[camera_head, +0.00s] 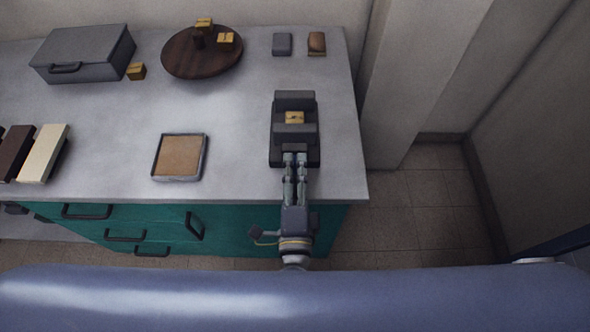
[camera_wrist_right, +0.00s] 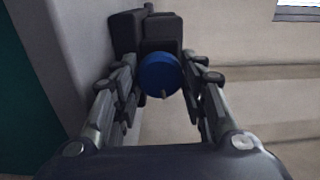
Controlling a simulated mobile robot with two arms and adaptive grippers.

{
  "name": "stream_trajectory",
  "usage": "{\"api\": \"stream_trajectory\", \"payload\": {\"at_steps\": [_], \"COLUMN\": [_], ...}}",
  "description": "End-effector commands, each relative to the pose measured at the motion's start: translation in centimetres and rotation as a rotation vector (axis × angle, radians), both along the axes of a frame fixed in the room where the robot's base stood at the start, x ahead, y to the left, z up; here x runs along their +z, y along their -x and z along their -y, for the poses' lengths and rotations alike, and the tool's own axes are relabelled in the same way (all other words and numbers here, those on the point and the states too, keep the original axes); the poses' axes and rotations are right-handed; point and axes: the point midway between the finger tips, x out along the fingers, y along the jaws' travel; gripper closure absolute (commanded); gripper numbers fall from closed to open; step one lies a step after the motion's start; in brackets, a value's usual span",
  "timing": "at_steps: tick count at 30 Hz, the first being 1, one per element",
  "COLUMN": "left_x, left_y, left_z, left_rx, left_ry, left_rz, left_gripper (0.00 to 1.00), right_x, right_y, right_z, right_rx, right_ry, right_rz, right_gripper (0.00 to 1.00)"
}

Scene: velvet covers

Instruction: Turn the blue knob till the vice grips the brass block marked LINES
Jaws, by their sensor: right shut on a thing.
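The dark grey vice (camera_head: 296,133) stands near the right end of the worktop, and its body also shows in the right wrist view (camera_wrist_right: 126,32). A brass block (camera_head: 294,118) with a dark mark sits between its two jaws. The mark is too small to read, and I cannot tell whether both jaws touch the block. The blue knob (camera_wrist_right: 160,74) is on the vice's near side, hidden in the head view. My right gripper (camera_head: 295,158) is shut on the knob, one finger at each side. My left gripper is not in view.
A round wooden stand (camera_head: 186,60) with small brass blocks is at the back. A grey case (camera_head: 85,52) stands at back left, a brass block (camera_head: 136,71) beside it. A shallow tray (camera_head: 180,157) lies left of the vice. A wall corner (camera_head: 405,90) adjoins the worktop's right side.

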Motion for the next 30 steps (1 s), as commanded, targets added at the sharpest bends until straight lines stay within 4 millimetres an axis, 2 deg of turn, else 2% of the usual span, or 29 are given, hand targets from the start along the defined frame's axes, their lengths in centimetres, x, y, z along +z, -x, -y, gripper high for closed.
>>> {"api": "stream_trajectory", "payload": {"at_steps": [6, 7, 9, 20, 23, 30], "left_x": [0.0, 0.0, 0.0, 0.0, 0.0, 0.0], "left_y": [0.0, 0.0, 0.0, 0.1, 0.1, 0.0], "left_z": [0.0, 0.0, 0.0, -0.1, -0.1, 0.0], "left_rx": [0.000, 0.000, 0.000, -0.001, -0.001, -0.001], "left_ry": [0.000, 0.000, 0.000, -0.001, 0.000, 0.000], "left_rz": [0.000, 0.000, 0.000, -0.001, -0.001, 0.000], "left_gripper": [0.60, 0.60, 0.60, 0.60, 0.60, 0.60], "right_x": [0.0, 0.0, 0.0, -0.2, -0.3, -0.3], "right_y": [0.0, 0.0, 0.0, 0.4, 1.4, 5.1], "right_z": [0.1, 0.1, 0.1, 0.0, 0.0, 0.0], "right_rx": [-0.002, -0.002, -0.002, 0.001, 0.003, 0.002], "right_ry": [0.001, 0.001, 0.002, 0.003, 0.005, 0.004], "right_rz": [0.000, 0.000, 0.000, -0.004, -0.005, -0.006], "right_gripper": [0.85, 0.54, 0.41, 0.41, 0.41, 0.41]}}
